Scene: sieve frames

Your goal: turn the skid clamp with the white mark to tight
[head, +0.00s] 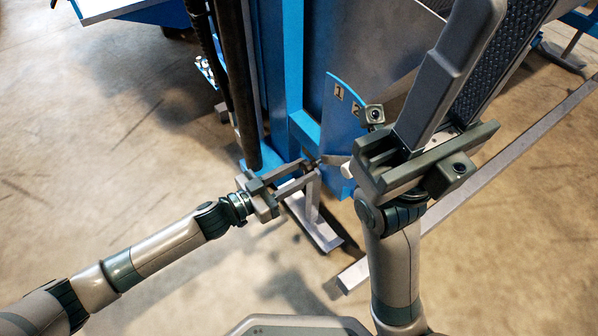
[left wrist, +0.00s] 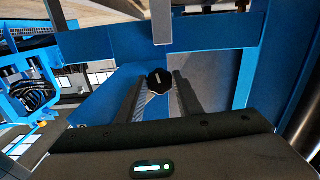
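A black round knob (left wrist: 158,80) with a short pale mark on its face shows in the left wrist view, in front of a blue frame. My left gripper (left wrist: 159,76) is open, one finger on each side of the knob; I see no clear contact. In the head view my left gripper (head: 316,167) reaches a small dark part at the blue machine's lower edge, which the fingers partly hide. My right gripper (head: 475,75) is raised at the right, its fingers apart and nothing seen between them. Whether the clamp is loose or tight cannot be read.
A blue plate (head: 338,115) with labels 1 and 2 stands beyond the grippers. A dark post (head: 236,80) rises just behind my left gripper. A grey rail (head: 520,145) runs along the floor at the right. The floor at the left is open.

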